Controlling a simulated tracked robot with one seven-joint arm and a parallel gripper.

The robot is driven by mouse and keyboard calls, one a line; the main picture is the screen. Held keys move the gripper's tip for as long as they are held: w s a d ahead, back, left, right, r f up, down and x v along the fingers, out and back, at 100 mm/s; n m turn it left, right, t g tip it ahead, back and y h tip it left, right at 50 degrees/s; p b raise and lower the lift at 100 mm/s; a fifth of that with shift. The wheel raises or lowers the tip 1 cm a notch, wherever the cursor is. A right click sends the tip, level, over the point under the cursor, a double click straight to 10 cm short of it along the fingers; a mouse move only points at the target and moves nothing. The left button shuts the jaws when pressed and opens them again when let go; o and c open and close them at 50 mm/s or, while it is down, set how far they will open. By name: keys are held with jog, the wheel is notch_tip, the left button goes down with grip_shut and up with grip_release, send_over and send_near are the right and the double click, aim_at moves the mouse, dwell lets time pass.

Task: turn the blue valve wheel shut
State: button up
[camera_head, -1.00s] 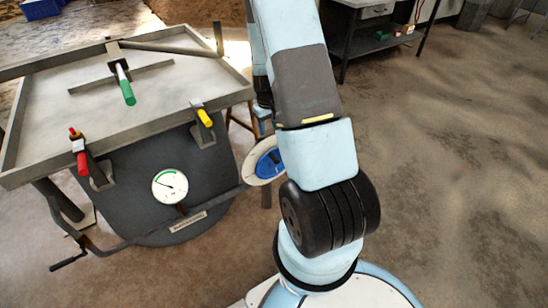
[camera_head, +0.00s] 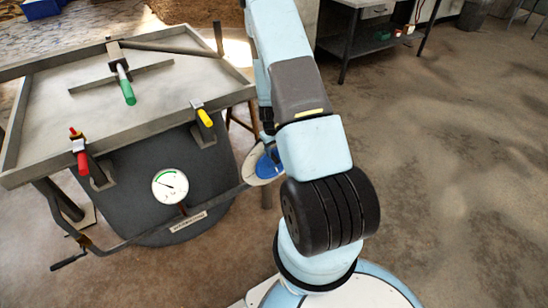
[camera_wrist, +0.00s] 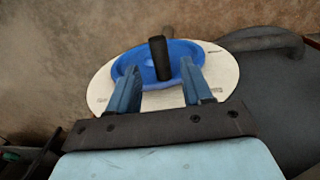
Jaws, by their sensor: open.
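The blue valve wheel (camera_wrist: 180,58) lies over a pale round plate (camera_wrist: 228,75) with small dark lettering, in the wrist view. A black upright handle (camera_wrist: 160,58) stands on the wheel. My gripper (camera_wrist: 160,70) is open, its two blue fingers over the wheel with the handle seen between them. I cannot tell whether a finger touches the handle. In the head view the wheel (camera_head: 267,165) is at the right end of a grey pipe, partly hidden by my arm. My gripper (camera_head: 273,150) is mostly hidden there.
A metal tray table (camera_head: 60,120) with green, yellow and red handles stands at the left. Below it are a dark drum (camera_head: 150,215), a white dial gauge (camera_head: 170,186) and a crank (camera_head: 70,262). The floor at the right is clear.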

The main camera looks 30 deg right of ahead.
aim_at(275, 158)
jog(key=shift+d+f, duration=0.15)
jog(key=shift+f, duration=2.2)
grip_shut()
